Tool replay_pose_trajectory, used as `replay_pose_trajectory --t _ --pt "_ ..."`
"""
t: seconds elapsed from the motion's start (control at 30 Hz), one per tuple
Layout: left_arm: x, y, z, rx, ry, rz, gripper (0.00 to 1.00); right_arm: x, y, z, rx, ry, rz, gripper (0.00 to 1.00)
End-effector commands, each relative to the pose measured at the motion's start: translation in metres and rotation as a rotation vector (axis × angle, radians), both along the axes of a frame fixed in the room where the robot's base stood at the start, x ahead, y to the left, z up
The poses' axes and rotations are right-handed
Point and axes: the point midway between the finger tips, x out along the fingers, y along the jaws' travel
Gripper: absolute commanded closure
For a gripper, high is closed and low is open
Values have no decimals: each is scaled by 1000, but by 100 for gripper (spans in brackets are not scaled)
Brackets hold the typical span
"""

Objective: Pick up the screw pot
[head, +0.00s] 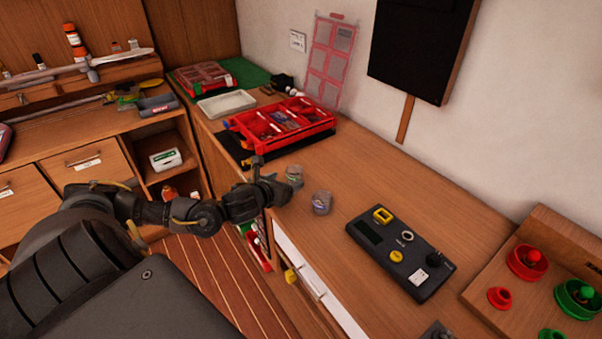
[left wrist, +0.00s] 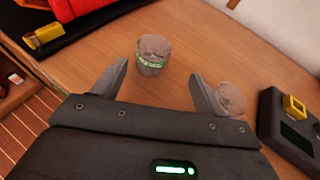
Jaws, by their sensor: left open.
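Two small round pots stand upright on the wooden counter. One pot (head: 294,173) has a green band; it also shows in the left wrist view (left wrist: 152,56), filled to the top with something brownish grey. The other pot (head: 321,204) is clear-sided and nearer the dark control box; in the left wrist view (left wrist: 233,97) a finger partly hides it. I cannot tell which one holds screws. My left gripper (left wrist: 158,76) is open and empty, with the green-banded pot ahead, between and beyond its fingertips. In the head view the gripper (head: 284,190) is beside both pots. My right gripper is not in view.
A red organizer case (head: 282,122) lies behind the pots, with a white tray (head: 226,104) beyond it. A dark control box (head: 400,253) lies to the right, then a board with red and green buttons (head: 540,275). The counter between pots and wall is clear.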

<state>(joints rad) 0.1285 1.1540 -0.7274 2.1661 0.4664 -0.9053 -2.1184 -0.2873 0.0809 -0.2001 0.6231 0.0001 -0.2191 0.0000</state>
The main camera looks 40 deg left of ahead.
Motion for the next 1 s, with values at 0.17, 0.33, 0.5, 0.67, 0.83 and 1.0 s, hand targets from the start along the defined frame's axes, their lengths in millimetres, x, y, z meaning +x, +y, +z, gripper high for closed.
replay_pose_trajectory --t 0.17,0.33,0.5,0.67,0.83,1.0 --pt "12 11 -5 2 0 17 28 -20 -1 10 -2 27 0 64" --pt "34 17 -16 1 0 18 28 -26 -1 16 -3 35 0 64" --pt "44 17 -22 0 1 14 28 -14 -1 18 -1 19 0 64" --pt "49 17 -23 1 2 13 28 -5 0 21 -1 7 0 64" --pt "68 21 -30 0 2 14 28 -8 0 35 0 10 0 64" --pt "86 24 -40 0 0 12 28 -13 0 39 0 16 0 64"
